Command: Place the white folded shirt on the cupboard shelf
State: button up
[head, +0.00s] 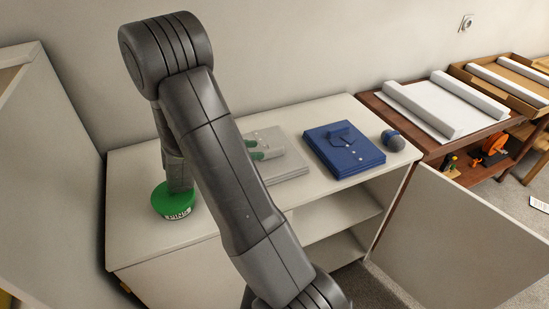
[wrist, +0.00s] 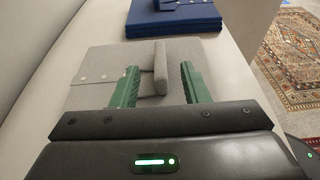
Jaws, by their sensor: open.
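The white folded shirt (head: 288,172) looks pale grey and lies on the cupboard top (head: 140,230), partly hidden by my arm in the head view. In the wrist view the shirt (wrist: 98,64) has a raised upright fold near its middle. My gripper (head: 261,149) is open over the shirt. In the wrist view the green fingers of my gripper (wrist: 160,74) stand on either side of the raised fold, with gaps showing. The cupboard's front is open, and a shelf (head: 325,215) inside shows bare where visible.
A blue folded shirt (head: 350,161) and a blue-grey rolled bundle (head: 393,141) lie right of the white shirt. A green tin marked PINS (head: 174,203) stands at the left. An open door panel (head: 465,245) juts out at the right. A brown table (head: 470,142) stands beyond.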

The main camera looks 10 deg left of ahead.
aim_at(268, 150)
jog(key=x, duration=0.6)
jog(key=shift+w+d+f, duration=0.2)
jog(key=shift+d+f, duration=0.05)
grip_shut()
